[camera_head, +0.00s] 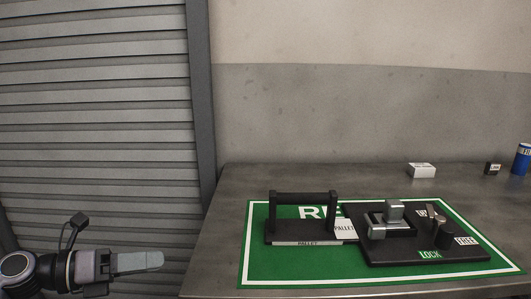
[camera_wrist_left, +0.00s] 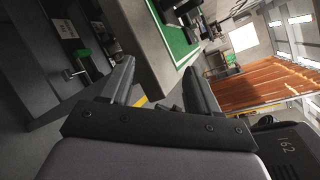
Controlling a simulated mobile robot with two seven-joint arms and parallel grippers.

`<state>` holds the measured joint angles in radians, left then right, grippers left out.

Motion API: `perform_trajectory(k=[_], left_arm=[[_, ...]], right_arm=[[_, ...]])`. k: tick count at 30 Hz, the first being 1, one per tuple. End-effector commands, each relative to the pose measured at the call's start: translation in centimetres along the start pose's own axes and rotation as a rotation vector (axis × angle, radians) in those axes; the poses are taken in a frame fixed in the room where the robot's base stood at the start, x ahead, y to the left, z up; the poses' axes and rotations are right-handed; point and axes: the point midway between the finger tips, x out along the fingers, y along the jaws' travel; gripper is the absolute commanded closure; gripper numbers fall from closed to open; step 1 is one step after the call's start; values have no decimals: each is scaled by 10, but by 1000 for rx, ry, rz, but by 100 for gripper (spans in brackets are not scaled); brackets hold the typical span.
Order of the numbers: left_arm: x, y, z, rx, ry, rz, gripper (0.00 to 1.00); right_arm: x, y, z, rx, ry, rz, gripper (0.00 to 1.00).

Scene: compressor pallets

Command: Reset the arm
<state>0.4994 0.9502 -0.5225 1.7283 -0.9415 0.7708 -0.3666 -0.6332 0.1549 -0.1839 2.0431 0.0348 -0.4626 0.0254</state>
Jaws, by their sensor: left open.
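My left gripper (camera_head: 146,262) is at the lower left of the head view, in front of the grey shutter and to the left of the table. Its fingers point right, toward the table, and are apart from it. In the left wrist view the two fingers of my left gripper (camera_wrist_left: 160,78) are spread, with nothing between them. My right arm and gripper do not show.
A metal table (camera_head: 225,215) holds a green mat (camera_head: 262,272). On the mat are a black pallet handle (camera_head: 303,196) and a dark lock fixture (camera_head: 385,255). A white box (camera_head: 422,170), a small black box (camera_head: 492,168) and a blue can (camera_head: 522,158) stand behind.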

Motion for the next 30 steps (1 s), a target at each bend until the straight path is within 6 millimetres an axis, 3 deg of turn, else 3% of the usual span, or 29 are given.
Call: perform_trajectory(k=[8, 14, 21, 30], left_arm=[[-16, 39, -42, -580, -328, 13, 39], [-45, 83, -91, -1007, -558, 118, 39], [-93, 127, -180, -1479, -808, 342, 39], [-147, 138, -293, -1881, -1030, 655, 39]], right_arm=[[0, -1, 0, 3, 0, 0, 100], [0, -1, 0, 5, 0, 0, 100], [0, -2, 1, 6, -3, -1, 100], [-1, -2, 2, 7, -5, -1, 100]])
